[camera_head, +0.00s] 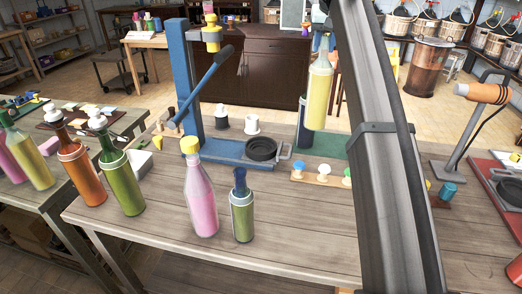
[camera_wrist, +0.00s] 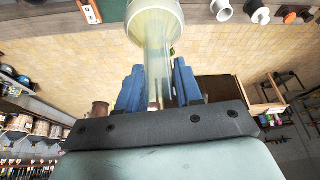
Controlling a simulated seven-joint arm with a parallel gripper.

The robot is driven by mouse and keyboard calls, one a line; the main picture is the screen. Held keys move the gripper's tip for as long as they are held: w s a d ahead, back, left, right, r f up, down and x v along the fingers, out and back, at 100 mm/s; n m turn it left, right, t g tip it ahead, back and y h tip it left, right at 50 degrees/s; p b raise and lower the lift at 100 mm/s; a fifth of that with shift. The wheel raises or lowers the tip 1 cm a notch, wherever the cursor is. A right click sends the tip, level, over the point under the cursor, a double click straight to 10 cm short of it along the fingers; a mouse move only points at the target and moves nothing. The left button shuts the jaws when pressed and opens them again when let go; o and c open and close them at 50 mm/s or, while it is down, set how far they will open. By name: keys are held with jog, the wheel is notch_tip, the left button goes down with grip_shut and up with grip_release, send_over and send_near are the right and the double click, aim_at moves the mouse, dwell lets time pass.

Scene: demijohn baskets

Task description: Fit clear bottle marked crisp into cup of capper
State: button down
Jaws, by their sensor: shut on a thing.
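A clear bottle with yellow contents (camera_head: 318,98) hangs upright in the air, to the right of the capper; no marking on it can be read. My gripper (camera_wrist: 158,68) is shut on its neck, with blue fingers on either side, and the bottle also shows in the wrist view (camera_wrist: 155,22). The cup looks empty, lower and left of the bottle.
A pink bottle with a yellow cap (camera_head: 200,195) and a small green bottle (camera_head: 242,208) stand in front of the capper. A peg rack (camera_head: 322,178) lies right of the cup. Orange (camera_head: 82,172) and green (camera_head: 122,180) bottles stand left. The front table edge is clear.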

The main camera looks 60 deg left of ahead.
jog(key=shift+s+r, duration=0.35)
jog(key=shift+s, duration=0.2)
jog(key=shift+s+a+f, duration=0.1)
jog(key=shift+s+a, duration=0.45)
jog(key=shift+a, duration=0.1)
jog(key=s+a+f+n, duration=0.2)
jog(key=s+a, duration=0.8)
jog(key=s, duration=0.2)
jog(key=shift+a+n+g+y, duration=0.3)
jog(key=shift+a+g, duration=0.05)
jog(key=shift+g, duration=0.05)
notch_tip(320, 180, down, 10)
jog(key=shift+f, duration=0.1)
jog(key=c, duration=0.8)
grip_release()
jog(key=shift+d, duration=0.1)
jog(key=shift+o, duration=0.2)
